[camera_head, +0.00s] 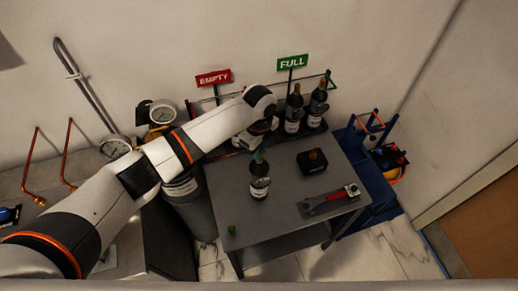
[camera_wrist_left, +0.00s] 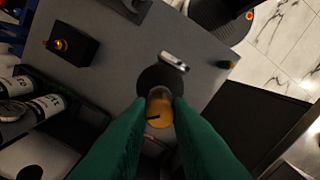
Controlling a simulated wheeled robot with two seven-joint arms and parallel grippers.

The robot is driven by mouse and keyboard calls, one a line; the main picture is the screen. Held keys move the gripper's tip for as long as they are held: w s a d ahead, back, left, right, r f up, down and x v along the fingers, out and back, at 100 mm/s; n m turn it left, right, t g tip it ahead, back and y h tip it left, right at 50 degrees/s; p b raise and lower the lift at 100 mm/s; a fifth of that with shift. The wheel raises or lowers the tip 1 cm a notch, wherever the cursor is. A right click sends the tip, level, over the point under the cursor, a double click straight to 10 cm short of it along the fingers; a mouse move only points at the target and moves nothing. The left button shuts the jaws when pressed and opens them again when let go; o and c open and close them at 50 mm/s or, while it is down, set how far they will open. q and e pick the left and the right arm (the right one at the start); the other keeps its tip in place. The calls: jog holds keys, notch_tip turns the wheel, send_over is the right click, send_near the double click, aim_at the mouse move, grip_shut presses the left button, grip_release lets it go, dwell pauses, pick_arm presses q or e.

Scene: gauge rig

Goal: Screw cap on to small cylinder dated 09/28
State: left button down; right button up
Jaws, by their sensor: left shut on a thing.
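A small dark cylinder (camera_head: 259,187) with a white label stands upright on the grey table; its date is unreadable. My left gripper (camera_head: 259,156) is above it, with green fingers at its top. In the left wrist view, the fingers (camera_wrist_left: 155,112) are closed around a brass-coloured piece (camera_wrist_left: 159,106) over the dark cylinder (camera_wrist_left: 160,78). I cannot tell whether this piece is a separate cap or the cylinder's own top. A small brass-coloured piece, perhaps a cap (camera_head: 231,229), stands at the table's front left corner; it also shows in the left wrist view (camera_wrist_left: 225,64). My right gripper is out of view.
A black box (camera_head: 312,162) with an orange knob and a red-handled tool (camera_head: 330,200) occupy the table's right side. Two bottles (camera_head: 294,112) stand at the back under the FULL sign (camera_head: 292,62); the EMPTY sign (camera_head: 213,78) is left. A large grey cylinder (camera_head: 187,205) stands left of the table.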

pick_arm(q)
jog(key=shift+m, duration=1.2)
jog(key=m+b, duration=0.1)
jog(key=m, duration=0.3)
jog(key=shift+m, duration=0.6)
jog(key=shift+m+b, duration=0.4)
jog(key=shift+m, duration=1.2)
jog(key=c, duration=1.5)
grip_release()
jog(key=shift+o, duration=0.5)
